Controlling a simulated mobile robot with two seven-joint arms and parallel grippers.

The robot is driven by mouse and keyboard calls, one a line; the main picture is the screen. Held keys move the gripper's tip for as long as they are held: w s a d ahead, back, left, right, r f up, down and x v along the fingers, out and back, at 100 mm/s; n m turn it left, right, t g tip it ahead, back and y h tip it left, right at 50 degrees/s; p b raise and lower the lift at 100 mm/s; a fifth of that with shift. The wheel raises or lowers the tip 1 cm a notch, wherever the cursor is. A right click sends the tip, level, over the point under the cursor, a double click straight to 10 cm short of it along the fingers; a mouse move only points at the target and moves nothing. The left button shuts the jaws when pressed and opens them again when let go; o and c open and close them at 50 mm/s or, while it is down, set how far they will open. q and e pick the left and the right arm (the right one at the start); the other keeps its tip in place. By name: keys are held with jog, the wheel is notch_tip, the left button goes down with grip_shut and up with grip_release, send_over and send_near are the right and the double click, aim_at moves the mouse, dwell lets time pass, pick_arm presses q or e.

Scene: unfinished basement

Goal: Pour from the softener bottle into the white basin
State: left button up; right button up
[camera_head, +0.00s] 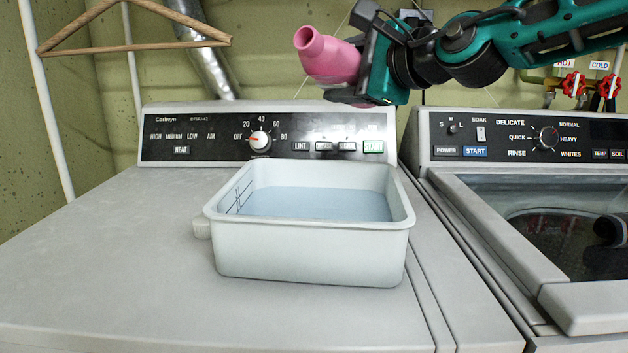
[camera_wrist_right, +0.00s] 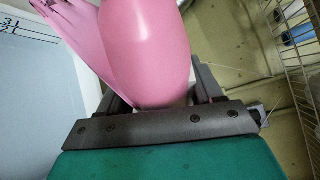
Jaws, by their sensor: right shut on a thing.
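The pink softener bottle (camera_head: 328,62) is held above the back of the white basin (camera_head: 308,252). It is tilted, with its open mouth toward the upper left. My right gripper (camera_head: 366,70) is shut on the bottle. In the right wrist view the bottle (camera_wrist_right: 145,50) fills the space between the jaws (camera_wrist_right: 155,100), and its mouth is out of frame. The basin sits upright on the left machine and contains pale blue liquid. In the wrist view the basin's inside, with level marks (camera_wrist_right: 10,27), shows at the left. No stream from the mouth shows in the head view. My left gripper is not in view.
The basin stands on the left machine's top (camera_head: 120,260), before its control panel (camera_head: 215,135). A washer (camera_head: 540,185) with a glass lid is at right. A wooden hanger (camera_head: 130,45) hangs at upper left. Red valves (camera_head: 573,84) are on the back wall. The top left of the basin is clear.

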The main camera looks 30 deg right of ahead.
aim_at(325, 43)
jog(key=r+p, duration=0.1)
jog(key=s+r+m+p, duration=0.1)
jog(key=p, duration=0.1)
jog(key=r+m+g+p, duration=0.1)
jog(key=r, duration=0.1)
jog(key=shift+s+a+y, duration=0.25)
jog(key=shift+a+y, duration=0.05)
jog(key=a+m+p, duration=0.1)
jog(key=p, duration=0.1)
jog(key=s+r+m+g+p, duration=0.1)
jog(key=shift+a+r+m+y+p, duration=0.2)
jog(key=shift+a+m+y+p, duration=0.1)
jog(key=shift+a+y+p, duration=0.1)
jog(key=shift+s+a+m+y+p, duration=0.1)
jog(key=shift+a+m+y+p, duration=0.2)
jog(key=shift+s+a+m+g, duration=0.15)
jog(key=shift+a+m+g, duration=0.15)
jog(key=shift+m, duration=0.1)
jog(key=shift+s+a+r+m+g+y+p, duration=0.15)
jog(key=shift+s+a+m+y+p, duration=0.15)
jog(key=shift+a+p, duration=0.2)
jog(key=shift+s+a+r+m+g+y+p, duration=0.15)
jog(key=shift+a+m+y+p, duration=0.2)
jog(key=shift+p, duration=0.25)
jog(key=shift+s+a+f+m, duration=0.1)
jog(key=shift+s+a+m, duration=0.1)
jog(key=shift+a+m, duration=0.15)
jog(key=shift+s+a+f+y, duration=0.15)
jog(key=shift+a+y, duration=0.1)
jog(key=shift+p, duration=0.3)
